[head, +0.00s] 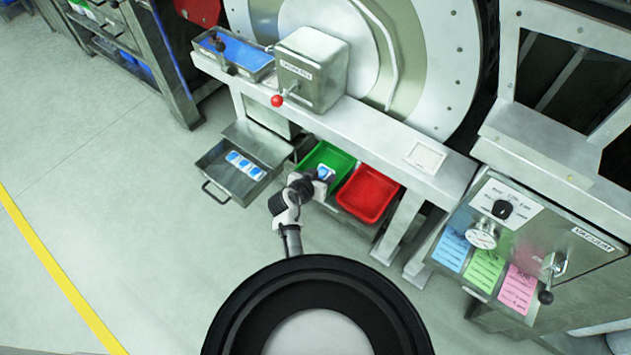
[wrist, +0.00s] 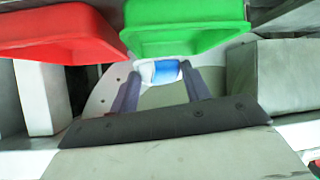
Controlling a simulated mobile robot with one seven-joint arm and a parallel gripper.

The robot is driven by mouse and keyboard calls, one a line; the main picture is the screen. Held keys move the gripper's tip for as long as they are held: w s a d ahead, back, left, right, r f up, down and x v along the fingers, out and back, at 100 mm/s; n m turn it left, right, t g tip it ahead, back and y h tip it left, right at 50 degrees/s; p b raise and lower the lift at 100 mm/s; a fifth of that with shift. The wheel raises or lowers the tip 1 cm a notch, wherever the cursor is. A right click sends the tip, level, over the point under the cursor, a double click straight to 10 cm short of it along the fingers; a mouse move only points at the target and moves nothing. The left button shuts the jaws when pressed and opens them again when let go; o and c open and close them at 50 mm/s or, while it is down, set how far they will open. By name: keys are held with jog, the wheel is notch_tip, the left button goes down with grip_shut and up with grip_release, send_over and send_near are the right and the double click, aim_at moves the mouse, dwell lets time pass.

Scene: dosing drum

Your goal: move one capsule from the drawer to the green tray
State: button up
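The open metal drawer (head: 218,176) holds a short row of blue-and-white capsules (head: 244,165). The green tray (head: 340,158) stands to its right, beside the red tray (head: 368,194). My gripper (head: 322,178) is at the front edge of the green tray. In the wrist view my gripper (wrist: 160,78) has its two fingers on either side of one blue-and-white capsule (wrist: 160,71), closed on it. That capsule appears just at the green tray's (wrist: 186,40) near wall. The head view does not show clearly whether it is above the tray's inside. The tray floor is partly hidden.
The red tray also shows in the wrist view (wrist: 60,35). A metal box with a red-knobbed lever (head: 277,101) and a blue-lined tray (head: 235,50) are on the ledge above. The vacuum panel (head: 540,250) is at right. Floor at left is clear.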

jog(key=shift+w+d+f, duration=0.15)
jog(key=shift+w+f, duration=0.05)
jog(key=o, duration=0.7)
jog(key=shift+c, duration=0.2)
jog(key=shift+s, duration=0.1)
jog(key=b+v, duration=0.1)
jog(key=v, duration=1.2)
jog(key=shift+s+r+b, duration=0.25)
jog(key=shift+b, duration=0.05)
